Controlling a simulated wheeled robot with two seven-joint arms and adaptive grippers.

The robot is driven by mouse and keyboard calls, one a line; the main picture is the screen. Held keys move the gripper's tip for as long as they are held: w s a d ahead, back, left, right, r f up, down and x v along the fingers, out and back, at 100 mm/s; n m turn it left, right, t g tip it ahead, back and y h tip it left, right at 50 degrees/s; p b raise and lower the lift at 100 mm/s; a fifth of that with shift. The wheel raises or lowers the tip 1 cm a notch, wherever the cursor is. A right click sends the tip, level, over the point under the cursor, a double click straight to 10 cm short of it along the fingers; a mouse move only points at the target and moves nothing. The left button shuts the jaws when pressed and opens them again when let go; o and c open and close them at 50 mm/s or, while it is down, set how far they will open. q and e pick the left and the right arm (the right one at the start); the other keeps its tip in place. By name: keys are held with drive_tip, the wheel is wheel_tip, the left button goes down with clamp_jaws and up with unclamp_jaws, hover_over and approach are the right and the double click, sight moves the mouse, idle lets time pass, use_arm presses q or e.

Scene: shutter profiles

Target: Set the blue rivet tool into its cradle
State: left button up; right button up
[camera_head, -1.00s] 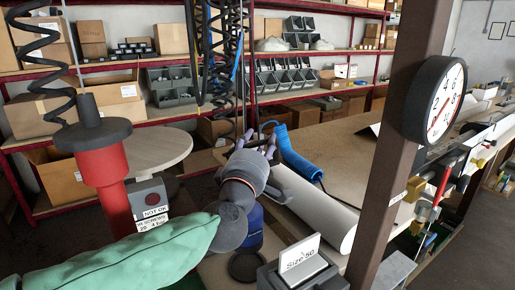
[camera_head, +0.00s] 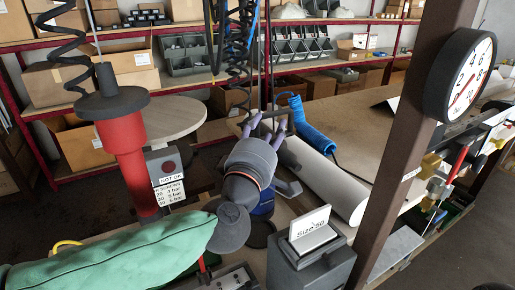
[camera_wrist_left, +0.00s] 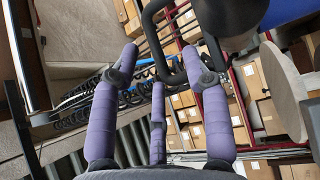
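In the head view my left gripper (camera_head: 268,122) is over the bench, its purple fingers pointing away. A blue body (camera_head: 264,204), apparently the rivet tool, shows just below it, mostly hidden by my wrist. In the left wrist view the purple fingers (camera_wrist_left: 160,60) are spread apart. A black bent handle (camera_wrist_left: 165,45) shows close to and between their tips, and a dark round part with blue (camera_wrist_left: 288,10) beside it is at the top. Contact cannot be told. A dark round ring (camera_head: 260,236) lies on the bench below; whether it is the cradle is unclear. My right gripper is out of view.
A blue coiled hose (camera_head: 312,127) and white roll (camera_head: 325,180) lie right of the gripper. A grey "Size 50" box (camera_head: 312,262) and a brown post (camera_head: 405,150) stand at right.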

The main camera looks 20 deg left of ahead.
use_arm(q)
drive_tip(key=s+f+p, duration=0.1)
drive_tip(key=s+p, duration=0.1)
drive_tip(key=s, duration=0.4)
drive_tip(key=shift+s+d+p, duration=0.2)
drive_tip(key=shift+s+p, duration=0.1)
idle(0.3)
idle(0.6)
